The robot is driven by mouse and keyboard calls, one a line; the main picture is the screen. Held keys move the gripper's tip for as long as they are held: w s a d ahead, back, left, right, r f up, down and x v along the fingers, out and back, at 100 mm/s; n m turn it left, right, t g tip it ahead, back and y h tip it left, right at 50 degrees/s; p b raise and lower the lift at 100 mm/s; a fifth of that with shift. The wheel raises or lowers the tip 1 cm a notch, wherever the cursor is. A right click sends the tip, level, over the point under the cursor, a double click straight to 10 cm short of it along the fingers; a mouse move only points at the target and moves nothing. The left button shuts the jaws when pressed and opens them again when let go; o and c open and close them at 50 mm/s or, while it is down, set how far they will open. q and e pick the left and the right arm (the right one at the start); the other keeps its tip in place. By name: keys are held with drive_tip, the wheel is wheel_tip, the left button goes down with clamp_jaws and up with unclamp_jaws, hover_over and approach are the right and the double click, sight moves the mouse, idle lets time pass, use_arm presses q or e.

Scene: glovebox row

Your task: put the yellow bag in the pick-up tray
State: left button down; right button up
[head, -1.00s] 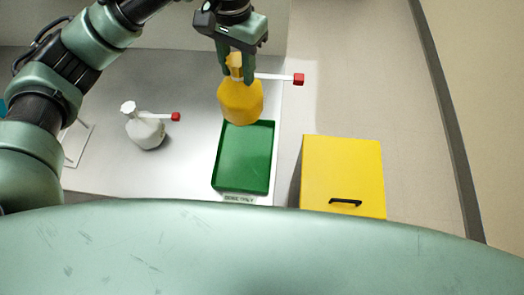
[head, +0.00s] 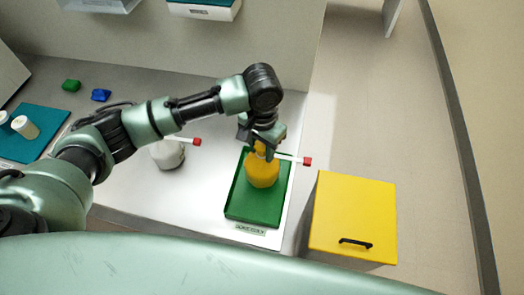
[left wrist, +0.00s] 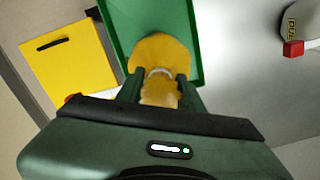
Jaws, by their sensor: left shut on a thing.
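The yellow bag (head: 263,174) has a gathered neck and a white strip with a red end sticking out to the right. My left gripper (head: 261,147) comes from above and is shut on its neck. The bag is over the upper part of the green tray (head: 244,211), inside its rim as seen from above. I cannot tell whether its bottom touches the tray floor. In the left wrist view the fingers (left wrist: 158,86) grip the neck of the bag (left wrist: 160,52), with the tray (left wrist: 120,25) behind it. My right gripper is not in view.
A white bag (head: 168,154) with a red-ended strip stands left of the tray, partly behind my arm. A yellow cabinet (head: 352,215) with a black handle stands to the right. A teal mat (head: 40,120) with white containers and small green and blue things lie far left.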

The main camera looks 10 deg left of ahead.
use_arm(q)
drive_tip(key=shift+f, duration=1.05)
drive_tip(key=c, duration=0.9)
unclamp_jaws()
wheel_tip(320, 180, up, 12)
drive_tip(key=shift+r+b, duration=0.1)
drive_tip(key=shift+b, duration=0.9)
